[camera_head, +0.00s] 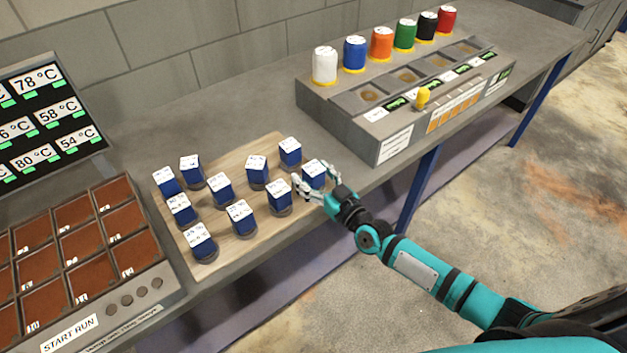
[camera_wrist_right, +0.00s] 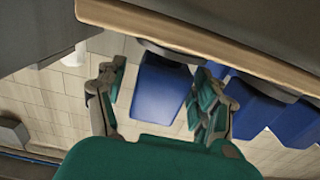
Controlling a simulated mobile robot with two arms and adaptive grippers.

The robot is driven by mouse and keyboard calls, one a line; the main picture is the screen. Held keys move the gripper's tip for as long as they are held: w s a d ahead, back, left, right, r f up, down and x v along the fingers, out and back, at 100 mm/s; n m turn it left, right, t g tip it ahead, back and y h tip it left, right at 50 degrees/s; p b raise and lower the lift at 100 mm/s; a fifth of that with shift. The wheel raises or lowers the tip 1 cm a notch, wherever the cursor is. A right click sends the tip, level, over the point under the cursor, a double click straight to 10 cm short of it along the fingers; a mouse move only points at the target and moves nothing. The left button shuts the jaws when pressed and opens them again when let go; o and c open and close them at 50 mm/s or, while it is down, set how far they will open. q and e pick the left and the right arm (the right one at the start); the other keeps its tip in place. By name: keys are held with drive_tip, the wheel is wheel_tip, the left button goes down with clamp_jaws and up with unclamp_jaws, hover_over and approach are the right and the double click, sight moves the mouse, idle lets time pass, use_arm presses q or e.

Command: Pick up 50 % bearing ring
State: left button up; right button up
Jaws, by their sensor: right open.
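Several blue blocks with white labelled tops stand on dark round bases on a wooden board (camera_head: 233,163). The label print is too small to read, so I cannot tell which one is the 50 % bearing ring. My right gripper (camera_head: 316,187) is open at the board's right end, its fingers on either side of the rightmost blue block (camera_head: 313,172). In the right wrist view a blue block (camera_wrist_right: 160,88) shows between the spread fingers of the gripper (camera_wrist_right: 158,85); contact is not clear. My left gripper is not in view.
Another blue block (camera_head: 280,196) stands close left of the gripper. A tray with brown compartments (camera_head: 82,243) and a temperature display (camera_head: 45,115) are at left. The bench behind the board is clear.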

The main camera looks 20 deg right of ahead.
clamp_jaws()
drive_tip(key=shift+r, duration=0.15)
drive_tip(key=shift+r, duration=0.1)
idle(0.3)
